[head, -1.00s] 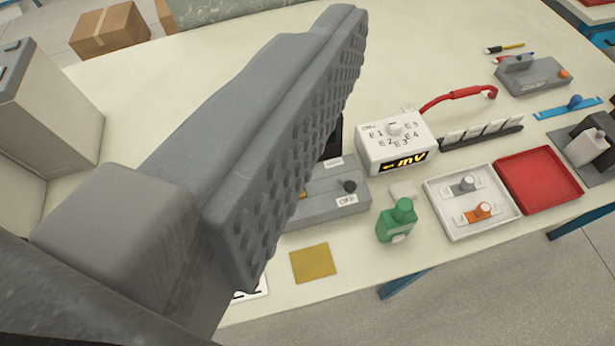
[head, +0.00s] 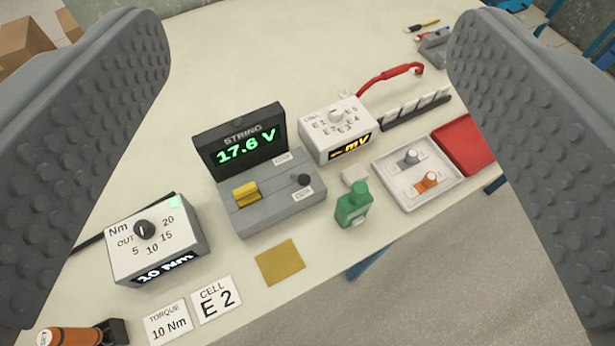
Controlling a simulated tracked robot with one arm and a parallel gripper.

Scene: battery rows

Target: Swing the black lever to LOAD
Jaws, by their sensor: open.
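The black lever (head: 303,181) shows as a round black knob at the right end of a grey switch box (head: 272,212). It stands close to the lower of two small white labels. The upper label (head: 283,158) lies behind it; both labels are too small to read surely. A yellow switch (head: 246,194) is on the same box, and a dark display (head: 240,145) at its back reads STRING 17.6 V. My gripper (head: 308,60) is open and empty, its two grey studded fingers wide apart at the left and right of the view. Neither finger appears to touch the lever.
A torque box (head: 155,240) with a dial stands at left. A white mV meter (head: 335,130) with a red lead is behind right. A green bottle (head: 353,205) stands close right of the switch box. A white tray (head: 440,190) and red tray (head: 465,140) are farther right.

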